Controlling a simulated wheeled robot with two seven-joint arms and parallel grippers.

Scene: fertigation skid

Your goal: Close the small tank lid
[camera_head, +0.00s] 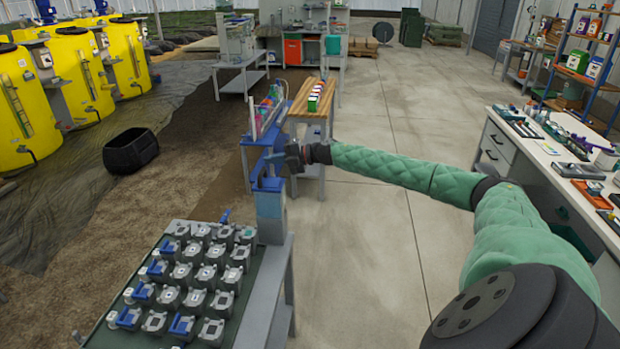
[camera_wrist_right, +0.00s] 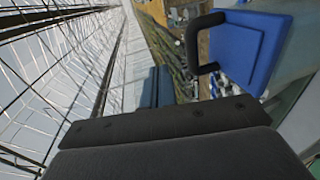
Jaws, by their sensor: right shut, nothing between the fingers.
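The small tank (camera_head: 271,218) is a grey-blue box at the near end of the bench in the middle of the head view. Its blue lid (camera_head: 265,172) shows above it and looks raised, though its angle is hard to tell at this size. In the right wrist view a blue square lid (camera_wrist_right: 250,48) with a black bar handle (camera_wrist_right: 195,42) is at the upper right, apart from the fingers. My right gripper (camera_head: 281,158) reaches in from the right beside the lid, shut and empty. Its fingertips (camera_wrist_right: 155,86) are together in the wrist view. My left gripper is out of view.
A rack of grey and blue valve-like parts (camera_head: 183,282) stands in front of the tank. A wooden-topped table (camera_head: 312,108) with coloured boxes stands behind it. A cluttered white workbench (camera_head: 560,160) is at the right. The concrete floor between is clear.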

